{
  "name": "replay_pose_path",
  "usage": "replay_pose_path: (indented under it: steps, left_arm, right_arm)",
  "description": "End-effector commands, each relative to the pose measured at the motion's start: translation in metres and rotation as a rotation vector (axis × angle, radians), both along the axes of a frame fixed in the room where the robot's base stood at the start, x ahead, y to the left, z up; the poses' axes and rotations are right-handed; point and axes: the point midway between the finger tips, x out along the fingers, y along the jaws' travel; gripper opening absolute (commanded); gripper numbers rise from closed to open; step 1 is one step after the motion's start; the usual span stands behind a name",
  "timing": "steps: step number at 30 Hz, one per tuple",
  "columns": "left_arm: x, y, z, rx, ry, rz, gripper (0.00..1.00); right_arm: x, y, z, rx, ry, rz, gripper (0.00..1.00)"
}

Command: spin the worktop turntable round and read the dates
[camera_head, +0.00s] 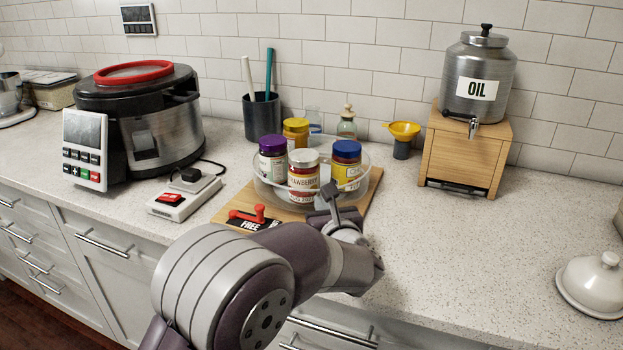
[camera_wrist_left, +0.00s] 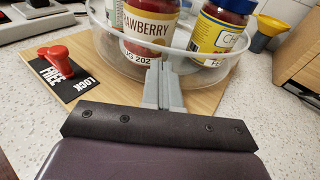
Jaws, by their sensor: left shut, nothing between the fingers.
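The turntable is a clear round tray (camera_head: 264,192) on a wooden board (camera_head: 233,203). It holds several jars: a white-lidded strawberry jar (camera_head: 303,180), a blue-lidded jar (camera_head: 347,165), a purple-lidded jar (camera_head: 272,160) and a yellow-lidded jar (camera_head: 296,130). Part of a date shows low on the strawberry jar (camera_wrist_left: 148,35) in the left wrist view; the rest is hidden. My left gripper (camera_head: 328,190) is shut and empty at the tray's front rim (camera_wrist_left: 190,62); I cannot tell whether it touches. A red lever (camera_head: 250,215) sits on a black FREE/LOCK plate (camera_wrist_left: 68,74). My right gripper is out of view.
A large cooker (camera_head: 150,120) and a red-switch box (camera_head: 183,199) stand left. A dark utensil pot (camera_head: 262,118) and a yellow funnel (camera_head: 403,131) stand behind. An oil dispenser (camera_head: 478,80) on a wooden stand is at right. The counter's right front is clear up to a white lidded dish (camera_head: 594,285).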

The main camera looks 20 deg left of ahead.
Motion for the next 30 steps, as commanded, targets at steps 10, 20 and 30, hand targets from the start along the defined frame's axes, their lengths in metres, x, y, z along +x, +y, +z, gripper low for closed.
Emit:
replay_pose_path:
  steps: [10,20,30]
  left_arm:
    - [-0.016,-0.008,-0.002,-0.002,-0.003,-0.001,0.0]
    - [-0.032,-0.016,0.001,0.0,-0.001,0.0,0.0]
    - [-0.049,-0.029,0.005,-0.001,-0.003,-0.004,0.0]
  right_arm:
    - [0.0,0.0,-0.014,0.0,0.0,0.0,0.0]
    - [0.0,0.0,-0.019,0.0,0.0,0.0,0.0]
    - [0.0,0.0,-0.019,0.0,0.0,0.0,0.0]
